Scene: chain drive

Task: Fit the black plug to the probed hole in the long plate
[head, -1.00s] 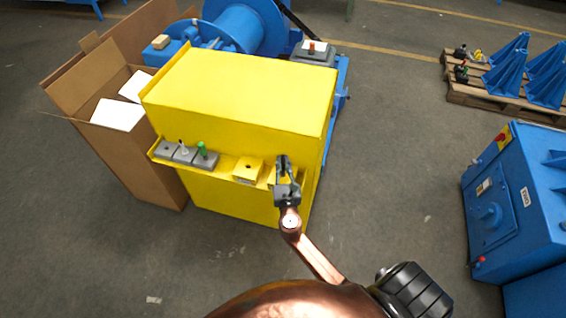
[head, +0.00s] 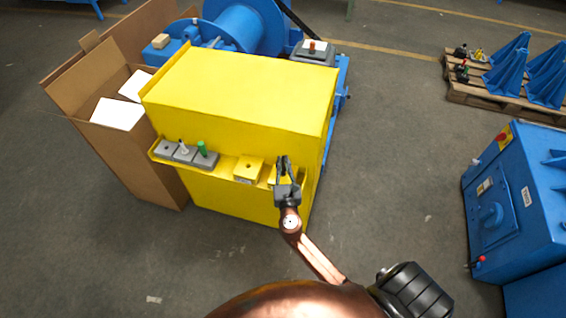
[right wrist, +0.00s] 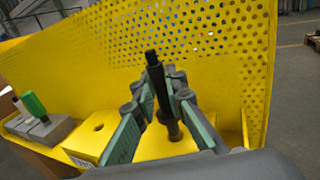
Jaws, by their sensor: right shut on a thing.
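My right gripper (head: 284,165) is over the right end of the yellow ledge. In the right wrist view its fingers (right wrist: 163,98) are shut on the black plug (right wrist: 155,68), an upright, slightly tilted black pin. The plug's lower end is at the right yellow block (right wrist: 165,146); I cannot tell whether it sits in a hole there. The long grey plate (head: 207,160) lies at the ledge's left end. A white plug (head: 183,147) and a green plug (head: 202,149) stand on it, and its left part shows a dark hole. My left gripper is not in view.
A yellow block with a hole (head: 248,168) sits between the grey plate and my gripper. A perforated yellow panel (right wrist: 190,60) rises behind the ledge. An open cardboard box (head: 140,150) stands left of the yellow cabinet (head: 240,90).

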